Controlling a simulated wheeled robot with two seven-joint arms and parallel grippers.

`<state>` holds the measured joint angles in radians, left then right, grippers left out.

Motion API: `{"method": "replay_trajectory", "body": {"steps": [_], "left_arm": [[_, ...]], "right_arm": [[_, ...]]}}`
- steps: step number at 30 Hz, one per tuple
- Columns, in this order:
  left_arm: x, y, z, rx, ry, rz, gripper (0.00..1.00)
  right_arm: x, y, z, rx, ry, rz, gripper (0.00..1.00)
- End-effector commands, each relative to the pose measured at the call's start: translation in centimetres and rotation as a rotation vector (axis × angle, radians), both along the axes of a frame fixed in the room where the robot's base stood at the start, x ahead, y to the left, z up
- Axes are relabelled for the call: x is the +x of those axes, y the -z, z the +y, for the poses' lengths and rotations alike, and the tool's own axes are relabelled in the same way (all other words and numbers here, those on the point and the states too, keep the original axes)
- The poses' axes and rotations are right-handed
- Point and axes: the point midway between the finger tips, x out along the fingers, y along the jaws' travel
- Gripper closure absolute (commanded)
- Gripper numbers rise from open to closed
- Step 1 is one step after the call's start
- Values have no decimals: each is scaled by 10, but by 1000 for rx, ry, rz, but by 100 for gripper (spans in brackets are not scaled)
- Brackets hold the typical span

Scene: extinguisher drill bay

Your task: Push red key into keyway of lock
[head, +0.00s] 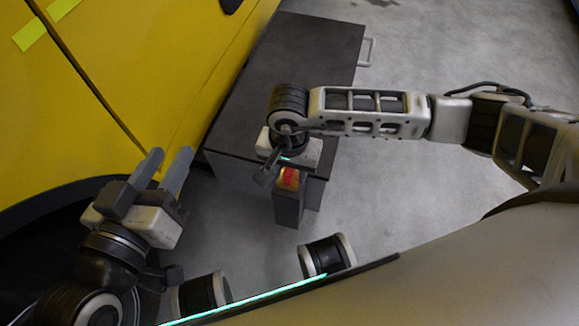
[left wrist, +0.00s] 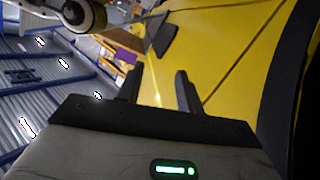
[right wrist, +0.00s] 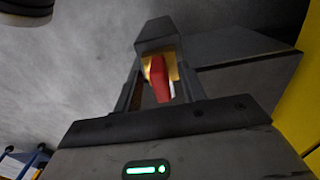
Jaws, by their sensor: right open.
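The red key (right wrist: 158,80) stands at the brass-coloured face of the lock (right wrist: 174,68) in the right wrist view. How deep it sits in the keyway cannot be told. In the head view the red key (head: 290,176) shows small on top of a dark grey post, partly hidden by my right gripper (head: 277,177). In the right wrist view my right gripper (right wrist: 160,72) is open, with its fingers on either side of the key. My left gripper (head: 168,160) is open and empty beside the yellow vehicle; its spread fingers also show in the left wrist view (left wrist: 157,78).
The dark grey post (head: 289,208) carries the lock and stands against a dark grey cabinet (head: 290,70) with a handle. A yellow vehicle panel (head: 150,60) is close on the left. Bare concrete floor (head: 450,50) lies to the right.

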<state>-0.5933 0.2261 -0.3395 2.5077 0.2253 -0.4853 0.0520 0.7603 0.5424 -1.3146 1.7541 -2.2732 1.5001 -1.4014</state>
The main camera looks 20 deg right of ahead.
Motion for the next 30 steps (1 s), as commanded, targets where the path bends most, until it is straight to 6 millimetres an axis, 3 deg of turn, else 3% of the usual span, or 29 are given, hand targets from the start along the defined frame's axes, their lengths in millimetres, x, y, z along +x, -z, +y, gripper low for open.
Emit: {"method": "replay_trajectory", "body": {"steps": [1, 8, 9, 21, 30], "left_arm": [[1, 50, -3, 35, 6, 87, 64], [2, 2, -15, -170, 33, 60, 64], [2, -1, -14, -156, 32, 68, 64], [1, 4, -4, 18, 7, 89, 64], [-1, 8, 0, 84, 1, 99, 64]], "right_arm": [[0, 5, 0, 0, 0, 0, 59], [0, 5, 0, 0, 0, 0, 59], [1, -11, 0, 2, -1, -5, 59], [-1, -114, 0, 1, 0, -9, 59], [-3, -157, 0, 1, 0, -7, 59]]}}
